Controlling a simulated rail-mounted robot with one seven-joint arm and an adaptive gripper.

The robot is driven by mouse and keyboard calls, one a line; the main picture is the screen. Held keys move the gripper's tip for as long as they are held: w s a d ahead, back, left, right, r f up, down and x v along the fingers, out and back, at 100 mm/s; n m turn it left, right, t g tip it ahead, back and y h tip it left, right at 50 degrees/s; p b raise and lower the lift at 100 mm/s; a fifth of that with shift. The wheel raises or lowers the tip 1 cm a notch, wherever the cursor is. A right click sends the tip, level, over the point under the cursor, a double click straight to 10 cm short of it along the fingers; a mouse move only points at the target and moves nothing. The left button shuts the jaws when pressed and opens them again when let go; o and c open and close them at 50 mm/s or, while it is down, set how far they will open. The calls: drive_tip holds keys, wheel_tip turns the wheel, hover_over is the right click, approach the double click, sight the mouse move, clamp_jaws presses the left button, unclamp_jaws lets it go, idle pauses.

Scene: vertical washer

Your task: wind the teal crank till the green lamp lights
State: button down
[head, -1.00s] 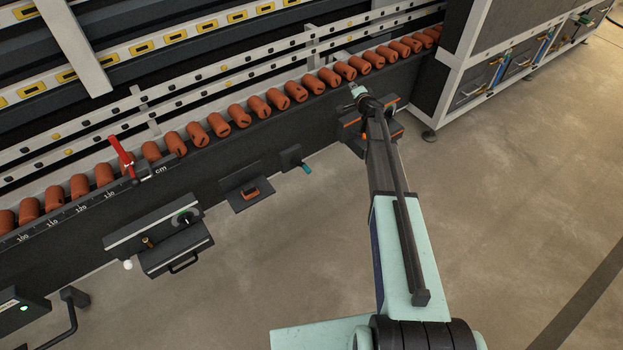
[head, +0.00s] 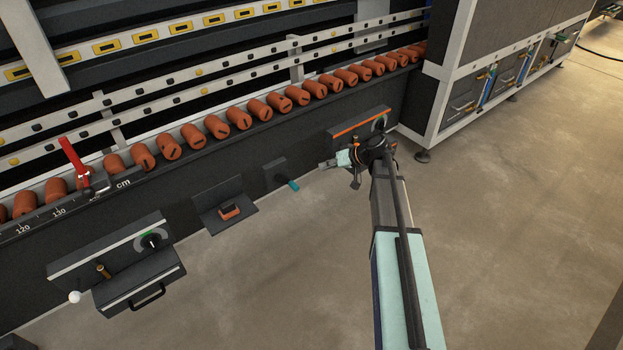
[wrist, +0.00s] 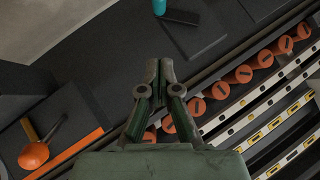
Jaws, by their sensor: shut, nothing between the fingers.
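The teal crank handle (head: 293,185) sticks out from a small dark plate (head: 276,172) on the front of the dark machine beam. Its teal end also shows at the top edge of the wrist view (wrist: 159,7). My gripper (head: 323,165) is to the right of the crank in the head view, apart from it, pointing left. In the wrist view my gripper (wrist: 159,68) has its fingers closed together with nothing between them, and the crank lies ahead of the tips. I cannot make out a lit green lamp.
An orange-striped panel (head: 350,125) is beside my wrist; an orange knob (wrist: 33,155) shows in the wrist view. Left of the crank are an orange switch (head: 229,211) and a dial box (head: 145,240). Orange rollers (head: 239,119) line the beam. The floor in front is clear.

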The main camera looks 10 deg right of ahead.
sight(294, 183)
drive_tip(key=b+x, duration=0.1)
drive_tip(key=x, duration=0.3)
drive_tip(key=s+b+x, duration=0.1)
drive_tip(key=x, duration=0.2)
drive_tip(key=f+b+x, duration=0.1)
drive_tip(key=x, duration=0.3)
drive_tip(key=shift+s+a+f, duration=0.15)
drive_tip(key=shift+a+f, duration=0.05)
drive_tip(key=shift+f, duration=0.05)
drive_tip(key=shift+s+a+f, duration=0.1)
drive_tip(key=shift+a+f, duration=0.2)
drive_tip(key=shift+f, duration=0.1)
drive_tip(key=shift+f, duration=0.15)
